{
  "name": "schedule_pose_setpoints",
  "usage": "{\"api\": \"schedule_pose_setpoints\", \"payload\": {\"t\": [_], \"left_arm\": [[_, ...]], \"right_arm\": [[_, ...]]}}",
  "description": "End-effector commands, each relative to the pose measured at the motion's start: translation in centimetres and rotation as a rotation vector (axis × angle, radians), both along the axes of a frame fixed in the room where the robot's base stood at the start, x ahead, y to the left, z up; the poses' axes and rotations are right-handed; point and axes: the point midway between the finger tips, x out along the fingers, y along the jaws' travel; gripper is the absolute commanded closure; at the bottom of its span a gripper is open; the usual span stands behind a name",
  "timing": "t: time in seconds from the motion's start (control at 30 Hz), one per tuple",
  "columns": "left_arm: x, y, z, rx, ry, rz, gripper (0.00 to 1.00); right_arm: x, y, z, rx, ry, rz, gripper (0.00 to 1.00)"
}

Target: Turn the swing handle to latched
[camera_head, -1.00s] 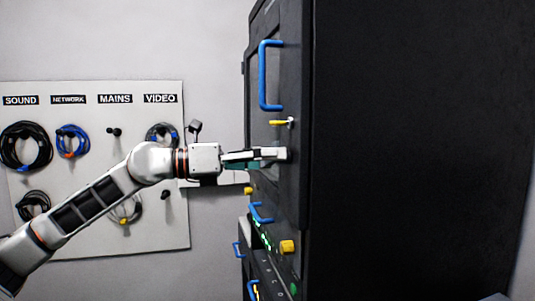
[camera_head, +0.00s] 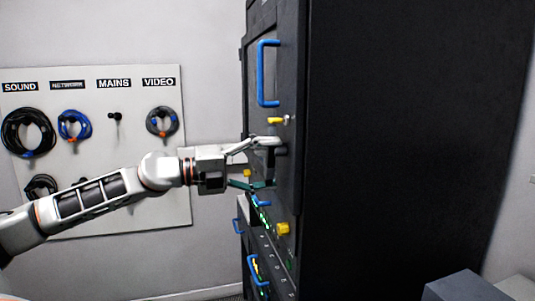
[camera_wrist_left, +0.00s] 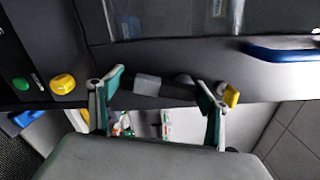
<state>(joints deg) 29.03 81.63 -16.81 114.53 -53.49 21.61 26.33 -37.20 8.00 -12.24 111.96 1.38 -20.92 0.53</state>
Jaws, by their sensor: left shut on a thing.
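The swing handle (camera_wrist_left: 180,91) is a dark bar with a grey block on the black cabinet door's edge. In the left wrist view it spans the gap between the two fingers. My left gripper (camera_wrist_left: 158,90) has one green-padded finger at each end of the bar and is shut on it. In the head view my left gripper (camera_head: 258,163) is at the door, one finger above the other. The dark handle (camera_head: 268,162) stands about upright between them, partly hidden. My right gripper is out of view.
A yellow key-like piece (camera_head: 275,120) and a blue pull handle (camera_head: 268,73) are above on the cabinet (camera_head: 400,120). A yellow knob (camera_head: 283,229) is below. A wall board (camera_head: 100,210) with hung cables stands at the left. A grey box (camera_head: 462,288) is at lower right.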

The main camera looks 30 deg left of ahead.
Motion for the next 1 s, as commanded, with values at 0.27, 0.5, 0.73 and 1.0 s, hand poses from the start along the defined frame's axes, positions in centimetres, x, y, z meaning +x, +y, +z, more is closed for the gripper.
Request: {"api": "schedule_pose_setpoints", "payload": {"t": [0.27, 0.5, 0.73, 1.0], "left_arm": [[-0.4, -0.4, -0.4, -0.136, 0.124, 0.004, 0.62], [-0.7, -0.8, -0.6, -0.201, 0.18, 0.001, 0.62], [-0.8, -1.0, -0.8, -0.221, 0.198, -0.001, 0.62], [-0.8, -1.1, -0.9, -0.222, 0.202, -0.003, 0.62]], "right_arm": [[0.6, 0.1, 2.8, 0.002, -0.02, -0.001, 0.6], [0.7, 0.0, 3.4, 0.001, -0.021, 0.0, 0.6], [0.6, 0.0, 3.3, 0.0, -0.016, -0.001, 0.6], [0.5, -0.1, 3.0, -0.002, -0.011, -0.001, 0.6]]}}
